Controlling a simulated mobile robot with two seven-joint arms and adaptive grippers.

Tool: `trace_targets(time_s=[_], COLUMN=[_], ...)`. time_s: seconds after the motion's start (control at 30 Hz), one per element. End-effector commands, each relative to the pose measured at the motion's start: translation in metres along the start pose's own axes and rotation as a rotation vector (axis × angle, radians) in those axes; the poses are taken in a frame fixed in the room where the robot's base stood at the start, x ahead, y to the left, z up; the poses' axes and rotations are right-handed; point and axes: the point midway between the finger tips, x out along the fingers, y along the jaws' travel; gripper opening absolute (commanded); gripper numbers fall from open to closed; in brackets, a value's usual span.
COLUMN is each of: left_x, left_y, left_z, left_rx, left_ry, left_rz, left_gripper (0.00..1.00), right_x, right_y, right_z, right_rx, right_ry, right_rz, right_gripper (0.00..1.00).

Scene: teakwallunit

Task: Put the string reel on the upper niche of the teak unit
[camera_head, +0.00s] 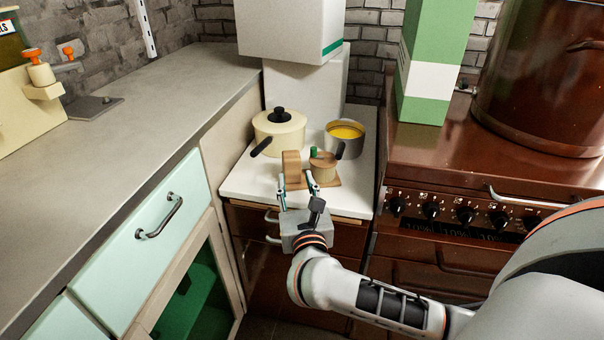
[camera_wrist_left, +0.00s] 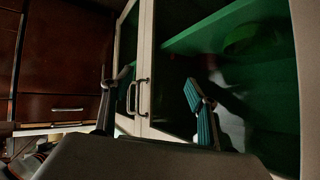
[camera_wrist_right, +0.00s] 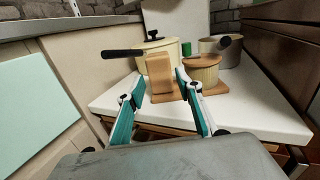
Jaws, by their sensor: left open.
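A round tan drum with a wooden top, which looks like the string reel (camera_head: 323,170), stands upright on a small wooden board on the white worktop; it also shows in the right wrist view (camera_wrist_right: 203,73). An upright wooden block (camera_wrist_right: 160,76) with a rounded top stands left of it. My right gripper (camera_head: 298,182) is open in front of them, its fingers pointing at the block. I cannot tell whether they touch it. My left gripper (camera_wrist_left: 150,92) is open and empty, low by a glass-doored cabinet with a green inside. I cannot make out the teak unit's upper niche.
A cream pot (camera_head: 279,131) and a grey pot (camera_head: 344,139) with yellow contents stand behind the reel. A green and white box (camera_head: 436,65) and a big brown pot (camera_head: 545,75) stand on the brown stove at right. The grey counter (camera_head: 150,95) at left is mostly clear.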

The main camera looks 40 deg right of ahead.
Motion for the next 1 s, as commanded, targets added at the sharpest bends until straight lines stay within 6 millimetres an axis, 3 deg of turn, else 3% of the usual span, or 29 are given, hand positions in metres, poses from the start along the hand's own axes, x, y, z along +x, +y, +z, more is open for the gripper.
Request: trace_targets(time_s=[0.37,0.7,1.0], left_x=[0.001,0.002,0.002], left_y=[0.001,0.003,0.003], left_z=[0.001,0.003,0.001], left_rx=[0.000,-0.002,-0.003], left_ry=[0.000,-0.001,0.002], left_rz=[0.003,0.008,0.007], left_gripper=[0.59,0.59,0.59], right_x=[0.032,0.074,0.080], right_y=[0.000,0.002,0.001], right_z=[-0.005,-0.006,-0.004], right_rx=[0.029,0.027,0.029], right_ry=[0.024,0.025,0.024], right_rz=[-0.003,-0.004,-0.004], right_gripper=[0.35,0.35,0.35])
